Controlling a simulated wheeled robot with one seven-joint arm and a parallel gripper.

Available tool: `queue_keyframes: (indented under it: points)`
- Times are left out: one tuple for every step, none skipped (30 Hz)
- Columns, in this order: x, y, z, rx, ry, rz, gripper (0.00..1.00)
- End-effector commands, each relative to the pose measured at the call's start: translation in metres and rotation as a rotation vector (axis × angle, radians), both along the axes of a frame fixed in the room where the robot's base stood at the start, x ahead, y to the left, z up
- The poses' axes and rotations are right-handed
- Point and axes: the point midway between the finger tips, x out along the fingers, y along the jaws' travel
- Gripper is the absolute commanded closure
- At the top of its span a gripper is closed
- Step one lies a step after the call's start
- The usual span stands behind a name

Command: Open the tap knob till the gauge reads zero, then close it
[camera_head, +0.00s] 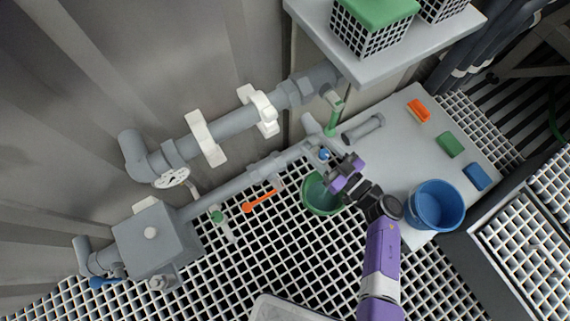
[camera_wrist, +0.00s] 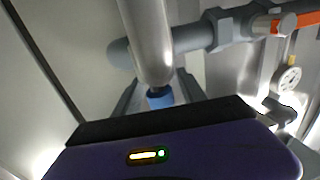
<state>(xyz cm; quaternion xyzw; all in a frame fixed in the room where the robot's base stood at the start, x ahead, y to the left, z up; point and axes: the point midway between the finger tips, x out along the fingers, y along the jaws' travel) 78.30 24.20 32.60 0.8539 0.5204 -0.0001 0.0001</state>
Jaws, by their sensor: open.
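The small blue tap knob (camera_head: 324,154) sits at the end of the lower grey pipe, above a green bucket (camera_head: 311,207). My gripper (camera_head: 331,167) is open close beside it. In the wrist view the blue knob (camera_wrist: 160,97) shows below a grey pipe, between my two dark fingers (camera_wrist: 158,92). I cannot tell whether the fingers touch it. The round white gauge (camera_head: 172,177) is at the left by the upper pipe. It also shows at the right of the wrist view (camera_wrist: 288,78), but its reading is too small to tell.
A blue bucket (camera_head: 435,206), a grey cylinder (camera_head: 363,129) and several coloured blocks are on the grey plate (camera_head: 400,135). A shelf (camera_head: 410,50) overhangs at the top.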

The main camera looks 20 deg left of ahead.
Motion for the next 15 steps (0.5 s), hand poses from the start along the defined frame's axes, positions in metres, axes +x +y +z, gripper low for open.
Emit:
queue_keyframes:
  points:
    - [-0.0023, 0.0021, 0.0013, -0.001, 0.002, -0.026, 0.51]
    - [-0.0018, 0.0013, 0.0009, -0.002, 0.003, -0.048, 0.51]
    - [-0.0009, 0.0009, 0.0007, -0.003, 0.001, -0.076, 0.51]
    - [-0.0003, 0.0005, 0.0003, -0.002, 0.001, -0.098, 0.51]
    - [0.0001, 0.0004, 0.0001, -0.002, 0.001, -0.119, 0.51]
    - [0.0006, -0.0002, 0.0001, -0.002, 0.002, -0.146, 0.51]
    - [0.0013, -0.0010, -0.0006, -0.002, 0.001, -0.167, 0.51]
    - [0.0020, -0.0011, -0.0009, -0.001, 0.000, -0.187, 0.51]
    - [0.0026, -0.0017, -0.0010, -0.002, 0.001, -0.213, 0.51]
    - [0.0026, -0.0021, -0.0014, -0.002, 0.002, -0.232, 0.51]
    - [0.0036, -0.0024, -0.0020, -0.001, 0.000, -0.251, 0.51]
    - [0.0045, -0.0031, -0.0019, -0.001, 0.000, -0.275, 0.51]
    - [0.0047, -0.0037, -0.0022, -0.001, 0.002, -0.293, 0.51]
    - [0.0053, -0.0042, -0.0029, -0.002, 0.001, -0.310, 0.51]
    - [0.0060, -0.0045, -0.0027, 0.000, 0.000, -0.331, 0.51]
